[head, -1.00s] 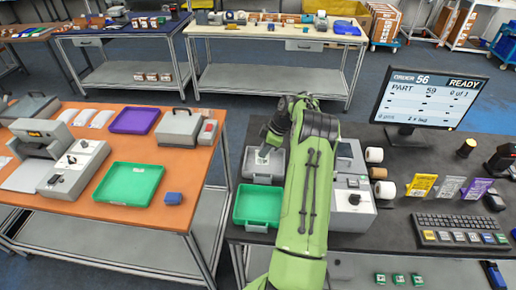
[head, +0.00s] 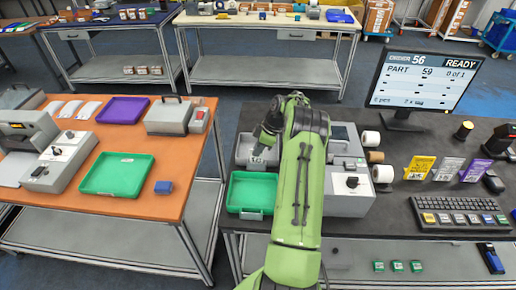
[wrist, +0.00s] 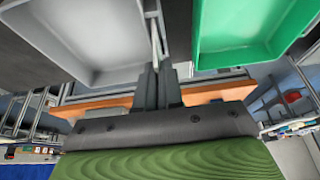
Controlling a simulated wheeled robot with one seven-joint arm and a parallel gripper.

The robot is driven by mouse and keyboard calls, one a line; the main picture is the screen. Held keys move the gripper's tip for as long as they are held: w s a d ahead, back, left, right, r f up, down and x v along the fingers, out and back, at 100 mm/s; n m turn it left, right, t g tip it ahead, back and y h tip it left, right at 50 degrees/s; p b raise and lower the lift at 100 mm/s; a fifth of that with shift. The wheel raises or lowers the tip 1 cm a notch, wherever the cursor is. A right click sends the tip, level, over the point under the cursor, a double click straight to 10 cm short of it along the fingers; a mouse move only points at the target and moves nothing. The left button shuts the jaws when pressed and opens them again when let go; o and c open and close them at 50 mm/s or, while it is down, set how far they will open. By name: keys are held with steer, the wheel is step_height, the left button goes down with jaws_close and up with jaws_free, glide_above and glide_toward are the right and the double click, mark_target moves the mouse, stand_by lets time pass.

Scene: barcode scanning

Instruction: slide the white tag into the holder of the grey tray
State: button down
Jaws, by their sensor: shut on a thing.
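The grey tray (head: 243,152) stands on the dark bench, just behind a green tray (head: 252,192). My gripper (head: 262,148) is over the grey tray, pointing down near its front side, partly covered by my arm. In the wrist view my gripper (wrist: 157,78) is shut on the thin white tag (wrist: 154,35), seen nearly edge-on. The tag is close beside the wall of the grey tray (wrist: 75,40), on the side facing the green tray (wrist: 250,25). I cannot make out the holder, or tell whether the tag touches it.
A grey device with a knob (head: 350,186) stands right of my arm, with paper rolls (head: 382,173) beside it. A keyboard (head: 465,209) and monitor (head: 425,75) are farther right. An orange table (head: 150,170) with another green tray (head: 118,174) stands left across a gap.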

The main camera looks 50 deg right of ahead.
steer(key=shift+f, duration=0.3)
steer(key=shift+r, duration=0.1)
steer(key=c, duration=1.2)
jaws_free()
steer(key=p+v, duration=0.1)
steer(key=v, duration=1.4)
steer(key=shift+r, duration=0.4)
